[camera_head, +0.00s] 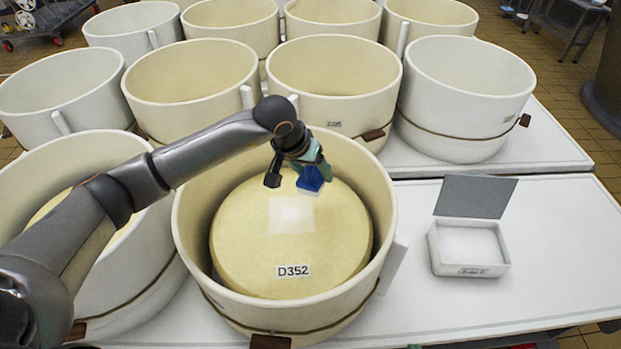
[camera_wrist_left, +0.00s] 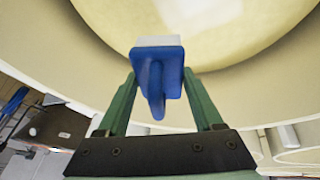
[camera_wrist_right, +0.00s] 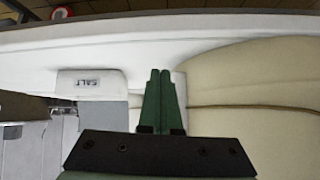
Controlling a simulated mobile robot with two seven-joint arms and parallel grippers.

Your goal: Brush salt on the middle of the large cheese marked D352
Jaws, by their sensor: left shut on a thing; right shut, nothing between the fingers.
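The large cheese (camera_head: 255,235) marked D352 lies inside a round cream vat (camera_head: 190,225) in the head view. A whitish patch of salt (camera_head: 291,214) shows on the middle of its top. My left gripper (camera_head: 308,168) is over the far part of the cheese, shut on a blue brush (camera_head: 311,179) with a white underside. The brush also shows in the left wrist view (camera_wrist_left: 158,65), between the green fingers. Whether it touches the cheese I cannot tell. My right gripper (camera_wrist_right: 160,75) is shut and empty in the right wrist view; the head view does not show it.
An open white salt box (camera_head: 468,250) with a grey lid stands on the white table (camera_head: 570,240) right of the vat. Other vats stand close at the left (camera_head: 150,290) and behind (camera_head: 335,75). The table around the box is clear.

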